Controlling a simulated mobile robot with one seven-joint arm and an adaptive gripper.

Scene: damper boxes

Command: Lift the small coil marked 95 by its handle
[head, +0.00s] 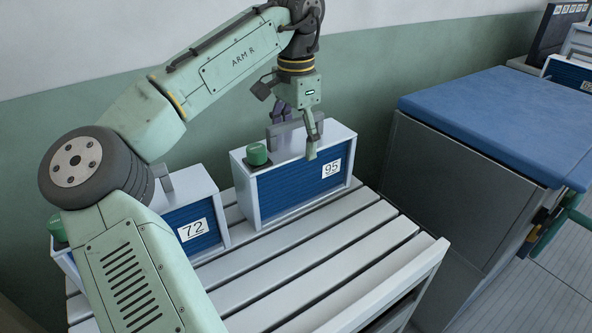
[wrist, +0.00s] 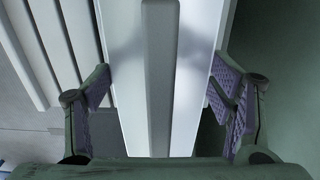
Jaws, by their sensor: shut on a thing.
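The small coil marked 95 (head: 306,191) is a white box with a blue ribbed front, a green knob and a grey handle (head: 285,136) on top. It stands upright on a slatted cart top. My gripper (head: 297,132) points down over it, one finger at the front face and the other behind. In the wrist view the gripper (wrist: 161,88) has its fingertips at the two long sides of the white top (wrist: 131,88), with the handle bar (wrist: 160,70) running between them. It appears shut across the box body, not on the handle alone. The rear fingertip is partly hidden.
A similar box marked 72 (head: 193,229) stands to the left, partly behind my arm. Bare slats (head: 330,262) lie in front. A grey cabinet with a blue top (head: 500,115) stands close on the right. A green wall is behind.

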